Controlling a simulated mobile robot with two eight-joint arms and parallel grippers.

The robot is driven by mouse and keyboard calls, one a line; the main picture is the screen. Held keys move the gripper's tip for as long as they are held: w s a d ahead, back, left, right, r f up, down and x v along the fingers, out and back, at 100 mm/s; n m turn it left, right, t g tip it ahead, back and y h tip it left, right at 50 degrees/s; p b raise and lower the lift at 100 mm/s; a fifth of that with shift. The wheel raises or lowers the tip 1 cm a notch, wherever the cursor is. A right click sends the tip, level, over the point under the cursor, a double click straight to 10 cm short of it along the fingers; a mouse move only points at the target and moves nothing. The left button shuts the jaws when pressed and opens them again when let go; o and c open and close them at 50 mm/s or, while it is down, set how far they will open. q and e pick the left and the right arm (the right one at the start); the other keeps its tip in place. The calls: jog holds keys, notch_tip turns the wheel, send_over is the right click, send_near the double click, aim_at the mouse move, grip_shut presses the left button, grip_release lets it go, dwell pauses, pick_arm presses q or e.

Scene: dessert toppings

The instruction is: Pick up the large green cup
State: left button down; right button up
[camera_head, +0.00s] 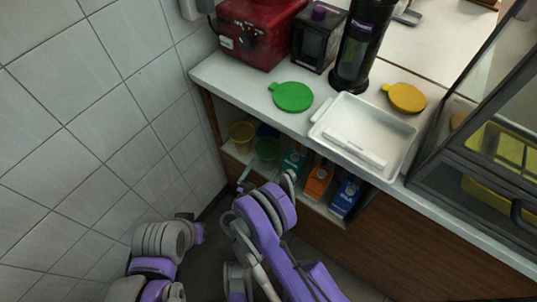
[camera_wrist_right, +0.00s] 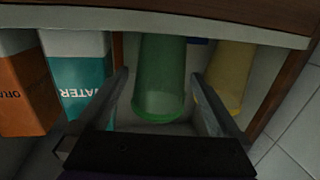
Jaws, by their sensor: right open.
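The large green cup (camera_head: 267,151) stands on the shelf under the counter, between a yellow cup and a teal carton. In the right wrist view the green cup (camera_wrist_right: 160,80) is in the middle, between my right gripper's two fingers (camera_wrist_right: 160,74). The fingers are apart and neither visibly touches it. How far they reach along its sides, I cannot tell. In the head view my right gripper (camera_head: 267,179) is just in front of the shelf opening. My left arm (camera_head: 165,245) shows at the lower left, but its gripper cannot be made out.
A yellow cup (camera_head: 242,132) and a blue cup (camera_head: 267,130) are close by. Teal (camera_head: 293,160), orange (camera_head: 318,181) and blue (camera_head: 347,196) cartons stand to the right. The counter edge (camera_wrist_right: 160,21) overhangs the shelf. A tray (camera_head: 395,125) and green lid (camera_head: 292,97) lie on top.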

aim_at(272, 151)
jog(key=x, duration=0.6)
jog(key=shift+a+f+b, duration=0.1)
jog(key=shift+b, duration=0.2)
jog(key=c, duration=1)
notch_tip(272, 151, up, 18)
jog(key=p, duration=0.3)
